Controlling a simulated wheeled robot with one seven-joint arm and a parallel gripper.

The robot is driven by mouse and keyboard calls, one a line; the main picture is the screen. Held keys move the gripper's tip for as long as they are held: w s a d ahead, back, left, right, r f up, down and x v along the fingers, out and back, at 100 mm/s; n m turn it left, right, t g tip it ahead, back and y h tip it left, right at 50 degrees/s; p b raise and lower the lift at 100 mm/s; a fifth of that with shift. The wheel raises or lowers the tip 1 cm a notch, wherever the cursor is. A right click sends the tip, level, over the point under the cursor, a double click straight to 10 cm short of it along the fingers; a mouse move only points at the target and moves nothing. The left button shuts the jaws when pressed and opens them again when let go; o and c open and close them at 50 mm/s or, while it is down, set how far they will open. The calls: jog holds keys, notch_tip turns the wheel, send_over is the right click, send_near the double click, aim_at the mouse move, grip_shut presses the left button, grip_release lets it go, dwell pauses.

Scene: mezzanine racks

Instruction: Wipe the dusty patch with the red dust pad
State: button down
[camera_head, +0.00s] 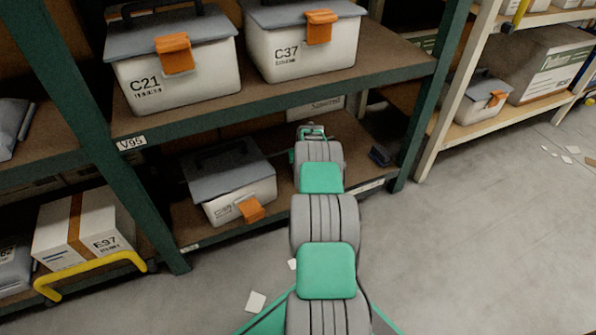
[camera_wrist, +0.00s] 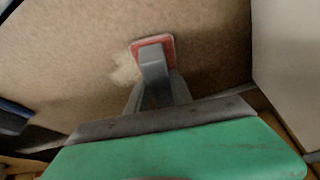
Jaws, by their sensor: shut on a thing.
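The red dust pad (camera_wrist: 168,41) shows in the wrist view as a red-rimmed square under a grey handle (camera_wrist: 152,64). My gripper (camera_wrist: 155,84) is shut on this handle. The pad is over the brown shelf board (camera_wrist: 215,60) and looks flat to it; whether it touches cannot be told. The dusty patch (camera_wrist: 123,68) is a pale, blurred smear just left of the pad, and the pad may hide part of it. In the head view my arm reaches into the lower shelf (camera_head: 350,130), and the pad and patch are hidden there.
A pale box wall (camera_wrist: 290,60) stands right of the pad in the wrist view. A dark blue object (camera_wrist: 14,118) lies at the left. In the head view a lidded bin (camera_head: 235,190) is left of my arm, with the upper shelf edge (camera_head: 290,95) above.

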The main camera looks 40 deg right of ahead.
jog(key=shift+s+d+f+b, duration=0.15)
jog(key=shift+d+f+b, duration=0.1)
jog(key=shift+d+b, duration=0.25)
jog(key=shift+s+d+r, duration=0.1)
jog(key=shift+d+r, duration=0.2)
jog(key=shift+d, duration=0.15)
jog(key=shift+s+d+f+b, duration=0.15)
jog(key=shift+d+b, duration=0.35)
jog(key=shift+b, duration=0.05)
jog(key=shift+s+d, duration=0.25)
jog(key=shift+d, duration=0.65)
jog(key=shift+s+d, duration=0.3)
jog(key=shift+d, duration=0.6)
jog(key=shift+s+d, duration=0.25)
jog(key=shift+d, duration=0.65)
jog(key=shift+r+p, duration=1.1)
jog(key=shift+r, duration=1.85)
jog(key=shift+r+p, duration=0.35)
jog(key=shift+r, duration=1.15)
